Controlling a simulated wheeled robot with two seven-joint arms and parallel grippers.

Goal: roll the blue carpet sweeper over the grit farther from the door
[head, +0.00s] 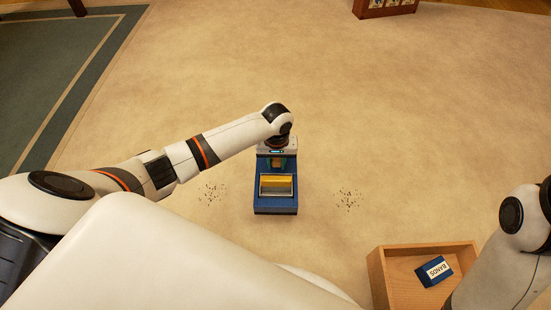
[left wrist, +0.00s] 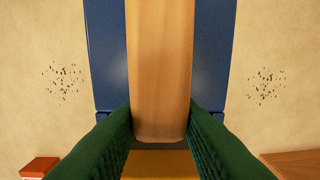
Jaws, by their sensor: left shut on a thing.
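The blue carpet sweeper (head: 275,204) stands on the pale carpet between two grit patches, with a yellow part on top. My left gripper (head: 278,163) is above its far end. In the left wrist view my left gripper's green fingers (left wrist: 160,128) are shut on a wooden handle (left wrist: 160,60) over the blue body (left wrist: 105,60). One grit patch (head: 211,194) lies to the left and another (head: 347,199) to the right, both apart from the sweeper. No door shows, so I cannot tell which patch is farther from it. My right gripper is out of view.
A wooden box (head: 378,280) holding a blue packet marked BANDS (head: 434,271) is at lower right, beside my right arm. A green-bordered rug (head: 55,70) lies at upper left. A red object (left wrist: 40,167) shows in the left wrist view. Carpet beyond the sweeper is clear.

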